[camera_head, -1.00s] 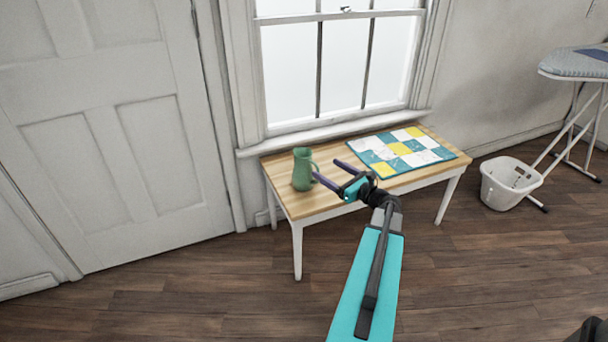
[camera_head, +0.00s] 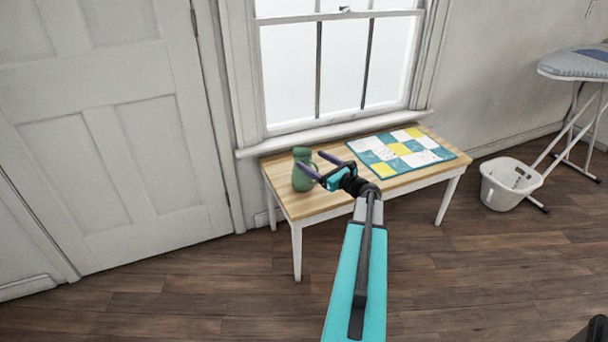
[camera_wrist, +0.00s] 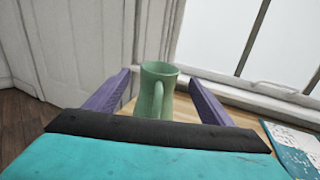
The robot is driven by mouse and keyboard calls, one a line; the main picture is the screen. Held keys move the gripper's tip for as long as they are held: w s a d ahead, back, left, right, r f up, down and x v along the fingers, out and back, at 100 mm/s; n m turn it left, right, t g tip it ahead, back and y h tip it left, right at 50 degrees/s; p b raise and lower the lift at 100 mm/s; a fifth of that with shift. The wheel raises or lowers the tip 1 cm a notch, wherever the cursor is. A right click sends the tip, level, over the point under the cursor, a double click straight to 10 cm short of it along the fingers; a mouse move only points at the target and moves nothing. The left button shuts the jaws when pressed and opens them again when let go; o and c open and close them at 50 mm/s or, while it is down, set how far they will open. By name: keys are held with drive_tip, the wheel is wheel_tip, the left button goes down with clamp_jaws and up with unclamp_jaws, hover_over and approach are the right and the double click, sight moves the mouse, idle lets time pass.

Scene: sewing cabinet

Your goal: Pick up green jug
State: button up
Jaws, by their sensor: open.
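The green jug (camera_head: 302,172) stands upright at the left end of the wooden table (camera_head: 325,204). In the wrist view the jug (camera_wrist: 150,100) shows ahead, between my two purple fingers, with its handle towards me; its lower part is hidden behind my gripper body. My gripper (camera_head: 313,166) is open and empty. In the head view its fingers are at the jug's right side, one overlapping the jug in the picture. I cannot tell whether a finger touches it.
A patchwork quilt piece (camera_head: 402,152) lies on the right of the table. The window (camera_head: 342,65) is behind the table and a door (camera_head: 100,120) is to the left. A white basket (camera_head: 505,188) and an ironing board (camera_head: 580,63) stand to the right.

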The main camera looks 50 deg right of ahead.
sight(309, 159)
drive_tip(key=shift+w+b, duration=0.65)
drive_tip(key=shift+w, duration=1.95)
drive_tip(key=c, duration=1.8)
drive_tip(key=shift+r, duration=0.3)
drive_tip(key=s+d+r+p, duration=0.1)
drive_tip(key=s+r+p, duration=0.1)
drive_tip(key=s, duration=0.5)
drive_tip(key=s+d+r+p, duration=0.1)
drive_tip(key=s+d+r, duration=0.1)
drive_tip(key=s, duration=0.6)
drive_tip(key=shift+s+r+p, duration=0.2)
drive_tip(key=shift+s+p, duration=0.1)
drive_tip(key=shift+p, duration=0.1)
drive_tip(key=shift+s, duration=0.1)
